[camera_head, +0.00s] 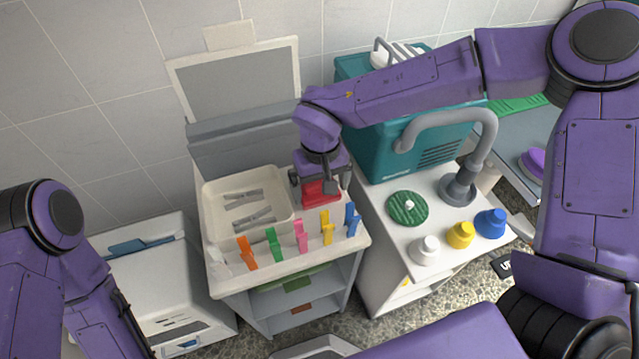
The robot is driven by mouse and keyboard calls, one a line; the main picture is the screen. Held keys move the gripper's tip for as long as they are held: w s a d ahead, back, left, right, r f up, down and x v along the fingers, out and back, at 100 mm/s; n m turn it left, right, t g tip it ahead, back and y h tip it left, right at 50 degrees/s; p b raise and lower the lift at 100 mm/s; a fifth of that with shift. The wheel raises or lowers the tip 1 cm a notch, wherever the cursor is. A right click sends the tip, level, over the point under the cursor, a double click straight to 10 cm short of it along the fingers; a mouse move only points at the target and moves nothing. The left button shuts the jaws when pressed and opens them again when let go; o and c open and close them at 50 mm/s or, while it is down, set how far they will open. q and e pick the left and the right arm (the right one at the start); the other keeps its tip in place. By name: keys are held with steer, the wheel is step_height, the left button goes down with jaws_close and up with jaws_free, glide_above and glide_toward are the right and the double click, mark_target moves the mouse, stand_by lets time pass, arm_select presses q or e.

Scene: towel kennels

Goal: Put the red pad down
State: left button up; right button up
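The red pad (320,194) is at the back right of the white cart top (228,281), to the right of the cream tray. My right gripper (321,187) points down over it, with its dark fingers at the pad's sides. It appears shut on the pad. The gripper hides the pad's upper part, and I cannot tell whether the pad touches the cart top. My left arm shows at the lower left, but its gripper is out of view.
The cream tray (206,214) holds two grey strips. Several coloured clips, including an orange one (246,252), line the cart's front edge. To the right, a white counter (385,248) holds a green disc (407,209), a grey tap (458,188), coloured knobs and a teal crate (375,150).

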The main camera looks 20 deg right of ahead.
mark_target(320, 186)
steer(key=shift+r, duration=0.1)
step_height(320, 186, up, 12)
steer(key=p, duration=0.2)
stand_by(0.4)
